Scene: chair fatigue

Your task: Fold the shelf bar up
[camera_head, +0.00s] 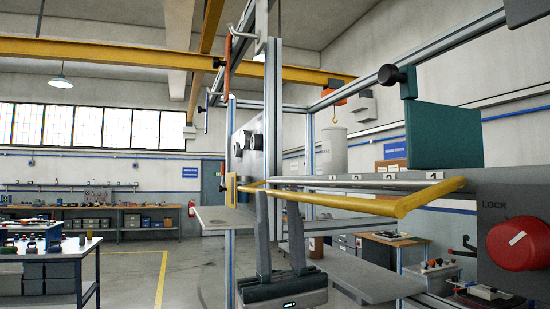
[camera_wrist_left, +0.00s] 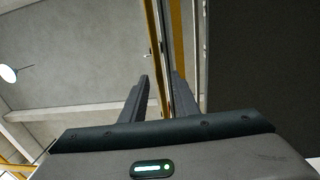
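The yellow shelf bar (camera_head: 350,202) is a U-shaped tube that sticks out roughly level from the metal frame, in the middle of the head view. Its bend is at the right. My left gripper (camera_head: 278,196) is below the bar's left part, with its two fingers pointing up and their tips close to the bar. The fingers are apart; I cannot tell whether they touch the bar. In the left wrist view the gripper (camera_wrist_left: 159,78) shows a gap between its fingers, with yellow strips beyond that I cannot identify for sure. My right gripper is out of view.
A red knob (camera_head: 517,245) marked LOCK is on a grey panel at the right. A green plate (camera_head: 445,136) hangs above the bar's right end. Aluminium posts (camera_head: 273,110) stand just behind my left gripper. A grey shelf (camera_head: 370,275) lies lower right.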

